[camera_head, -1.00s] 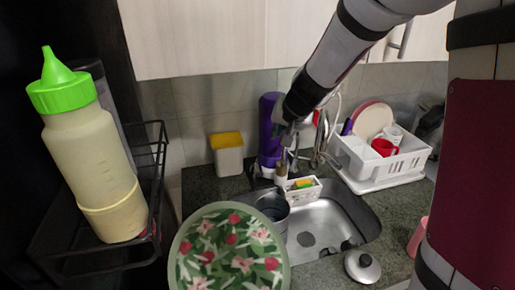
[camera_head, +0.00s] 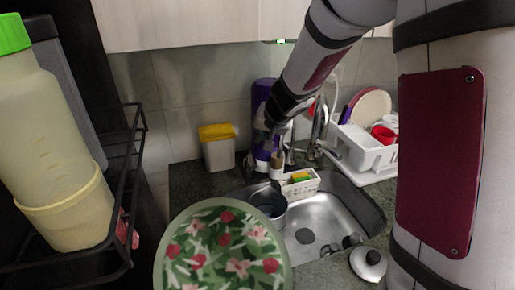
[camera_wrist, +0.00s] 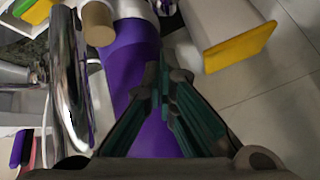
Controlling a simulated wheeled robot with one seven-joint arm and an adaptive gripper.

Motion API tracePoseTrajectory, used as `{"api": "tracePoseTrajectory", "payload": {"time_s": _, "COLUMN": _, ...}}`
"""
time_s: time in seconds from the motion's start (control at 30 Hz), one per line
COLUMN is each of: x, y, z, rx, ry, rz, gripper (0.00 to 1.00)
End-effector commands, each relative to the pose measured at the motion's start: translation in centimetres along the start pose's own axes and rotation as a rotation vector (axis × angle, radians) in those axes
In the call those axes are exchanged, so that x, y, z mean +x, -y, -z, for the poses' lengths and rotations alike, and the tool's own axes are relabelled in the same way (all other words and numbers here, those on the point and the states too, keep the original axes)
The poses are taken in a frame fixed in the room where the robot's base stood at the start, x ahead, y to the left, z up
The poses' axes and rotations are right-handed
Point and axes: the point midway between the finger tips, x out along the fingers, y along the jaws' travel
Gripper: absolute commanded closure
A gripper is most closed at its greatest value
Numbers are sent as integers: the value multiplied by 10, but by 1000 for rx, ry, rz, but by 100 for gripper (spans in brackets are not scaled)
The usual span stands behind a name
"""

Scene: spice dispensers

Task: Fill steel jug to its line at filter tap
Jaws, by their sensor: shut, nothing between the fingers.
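The steel jug (camera_head: 268,207) stands upright in the left part of the sink (camera_head: 325,215). A round floral lid or plate in front partly covers its view, and its line and water level cannot be made out. The chrome tap (camera_head: 318,132) rises behind the sink; its curved pipe (camera_wrist: 70,80) fills the left of the wrist view. A tall purple cylinder (camera_head: 259,95) stands at the back wall. My gripper (camera_head: 270,135) is in front of it, above the back sink edge. In the wrist view my gripper (camera_wrist: 160,72) is shut and empty over the purple cylinder (camera_wrist: 135,60), right of the tap pipe.
A yellow-lidded white container (camera_head: 218,150) stands left of the purple cylinder. A sponge caddy (camera_head: 300,184) sits at the sink's back edge. A white dish rack (camera_head: 360,150) is right of the tap. The floral round item (camera_head: 222,250) blocks the front.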

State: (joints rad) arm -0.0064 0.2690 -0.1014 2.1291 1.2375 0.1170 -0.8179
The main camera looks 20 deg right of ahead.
Motion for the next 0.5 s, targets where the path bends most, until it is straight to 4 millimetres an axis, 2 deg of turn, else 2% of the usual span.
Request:
{"api": "tracePoseTrajectory", "payload": {"time_s": 0.2, "x": 6, "y": 0, "z": -20, "rx": -1, "ry": -2, "rz": 1, "gripper": 100}}
{"api": "tracePoseTrajectory", "payload": {"time_s": 0.5, "x": 6, "y": 0, "z": -29, "rx": -1, "ry": -1, "rz": 0, "gripper": 100}}
